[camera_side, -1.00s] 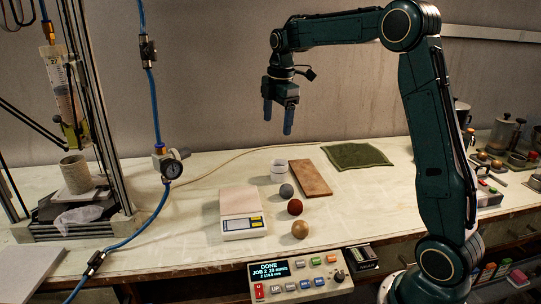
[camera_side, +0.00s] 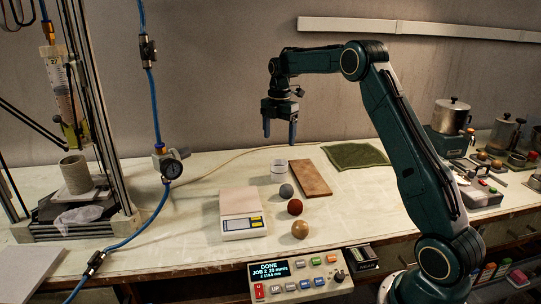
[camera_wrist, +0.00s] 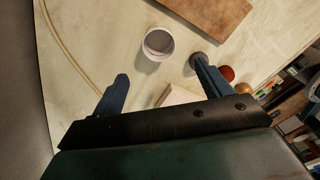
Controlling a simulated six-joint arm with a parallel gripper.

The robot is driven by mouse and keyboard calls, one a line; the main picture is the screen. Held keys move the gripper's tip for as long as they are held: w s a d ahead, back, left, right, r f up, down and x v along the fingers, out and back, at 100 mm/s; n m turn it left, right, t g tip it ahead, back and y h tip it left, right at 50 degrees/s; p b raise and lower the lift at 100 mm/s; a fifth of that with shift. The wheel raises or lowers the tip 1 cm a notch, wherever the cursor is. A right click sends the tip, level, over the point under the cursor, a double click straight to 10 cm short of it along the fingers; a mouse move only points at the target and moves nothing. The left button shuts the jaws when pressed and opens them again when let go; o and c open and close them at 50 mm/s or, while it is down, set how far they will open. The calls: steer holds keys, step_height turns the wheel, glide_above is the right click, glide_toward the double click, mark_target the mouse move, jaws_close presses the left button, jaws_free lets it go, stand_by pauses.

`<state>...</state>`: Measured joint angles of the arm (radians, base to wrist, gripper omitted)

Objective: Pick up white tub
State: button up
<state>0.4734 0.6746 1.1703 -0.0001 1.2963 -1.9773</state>
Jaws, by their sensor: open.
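The white tub (camera_side: 279,171) stands upright on the bench, left of the brown board and just behind the grey ball. In the wrist view the white tub (camera_wrist: 158,43) shows its open top and lies ahead of the fingertips, between their lines. My gripper (camera_side: 280,134) hangs fingers down above the tub, well clear of it. In the wrist view my gripper (camera_wrist: 160,70) has its two blue fingers spread wide with nothing between them.
A grey ball (camera_side: 286,191), a red ball (camera_side: 295,207) and a tan ball (camera_side: 300,229) stand in a row near the tub. A brown board (camera_side: 311,179) lies right of it. A scale (camera_side: 242,222) sits front left. A green cloth (camera_side: 356,155) lies behind.

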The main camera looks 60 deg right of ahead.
mark_target(278, 168)
step_height(278, 168, down, 8)
steer(key=shift+r, duration=0.25)
steer(key=shift+f, duration=2.6)
steer(key=c, duration=1)
steer(key=shift+c, duration=0.2)
steer(key=shift+w+r, duration=0.1)
steer(key=shift+r, duration=0.05)
step_height(278, 168, up, 20)
